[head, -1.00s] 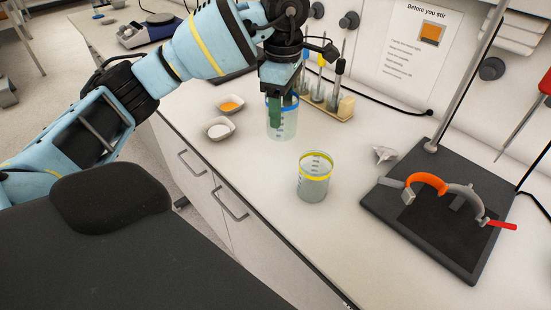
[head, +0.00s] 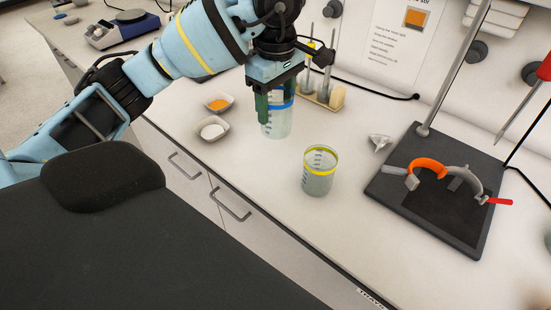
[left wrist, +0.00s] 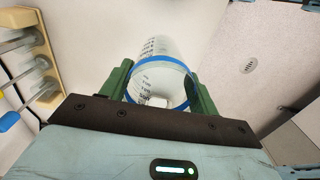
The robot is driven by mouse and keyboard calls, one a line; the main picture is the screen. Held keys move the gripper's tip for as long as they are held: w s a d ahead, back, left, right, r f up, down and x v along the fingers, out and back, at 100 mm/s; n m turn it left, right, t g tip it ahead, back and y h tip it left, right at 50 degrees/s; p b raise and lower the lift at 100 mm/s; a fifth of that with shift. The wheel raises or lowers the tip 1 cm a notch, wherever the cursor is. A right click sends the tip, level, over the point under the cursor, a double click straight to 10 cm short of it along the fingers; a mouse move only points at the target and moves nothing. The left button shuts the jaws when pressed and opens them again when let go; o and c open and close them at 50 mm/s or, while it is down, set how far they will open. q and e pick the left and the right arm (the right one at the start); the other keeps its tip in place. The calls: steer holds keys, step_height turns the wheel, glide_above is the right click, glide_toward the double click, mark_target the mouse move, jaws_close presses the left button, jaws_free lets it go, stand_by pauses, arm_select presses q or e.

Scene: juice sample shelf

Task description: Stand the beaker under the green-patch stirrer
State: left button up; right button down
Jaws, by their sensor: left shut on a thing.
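A clear beaker with a blue band (head: 276,122) is between the green fingers of my left gripper (head: 274,100), which is shut on it. It looks upright in the head view; I cannot tell whether its base touches the bench. It also shows between the fingers in the left wrist view (left wrist: 160,72), with its graduations visible. A second beaker with a yellow band (head: 319,174) stands on the bench, nearer and to the right. A black-based stand (head: 385,190) holds an orange and grey ring-shaped clamp (head: 428,166). No green patch is visible. My right gripper is out of view.
Dishes of orange (head: 218,103) and white powder (head: 212,129) lie left of the held beaker. A rack of tubes (head: 325,97) stands behind it. A small white piece (head: 379,142) lies near the stand. A blue-grey device (head: 122,29) sits far left. Bench between beaker and stand is partly clear.

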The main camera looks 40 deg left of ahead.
mark_target(276, 124)
arm_select(q)
step_height(276, 124, down, 6)
steer(key=shift+r, duration=0.15)
steer(key=shift+f, duration=2.1)
steer(key=shift+f, duration=0.2)
steer(key=o, duration=1.2)
